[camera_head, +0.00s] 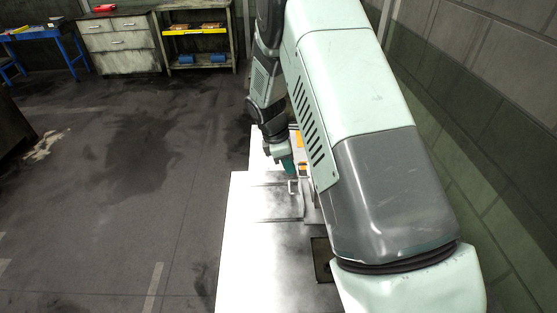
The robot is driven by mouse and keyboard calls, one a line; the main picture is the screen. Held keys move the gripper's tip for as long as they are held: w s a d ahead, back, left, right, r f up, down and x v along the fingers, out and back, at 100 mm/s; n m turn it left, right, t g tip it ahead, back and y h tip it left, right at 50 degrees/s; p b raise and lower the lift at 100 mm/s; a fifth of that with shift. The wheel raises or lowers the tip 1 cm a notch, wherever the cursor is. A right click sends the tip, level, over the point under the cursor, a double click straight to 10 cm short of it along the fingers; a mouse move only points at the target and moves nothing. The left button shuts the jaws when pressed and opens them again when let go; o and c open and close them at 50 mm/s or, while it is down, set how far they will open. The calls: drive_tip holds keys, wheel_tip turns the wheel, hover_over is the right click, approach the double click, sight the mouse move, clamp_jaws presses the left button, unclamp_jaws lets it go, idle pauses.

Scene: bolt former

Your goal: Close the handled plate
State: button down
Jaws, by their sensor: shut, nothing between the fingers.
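The machine's pale metal top (252,275) runs away from me at the lower middle. A flat grey plate (272,205) shows on it, with a small white handle (292,187) at its far right corner. Whether the plate lies fully flat is hard to tell. My gripper (288,170) is small and teal in this view, just above and beyond the handle. It is shut with nothing in it. Whether it touches the handle cannot be told. My arm hides the right side of the machine top.
A dark square opening (322,260) lies in the machine top, partly behind my arm. Yellow parts (299,140) stand beyond the gripper. A block wall (480,130) runs close along the right. Open floor (120,200) lies left, with a drawer cabinet (120,45) and a shelf bench (197,35) far back.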

drive_tip(key=shift+d, duration=0.25)
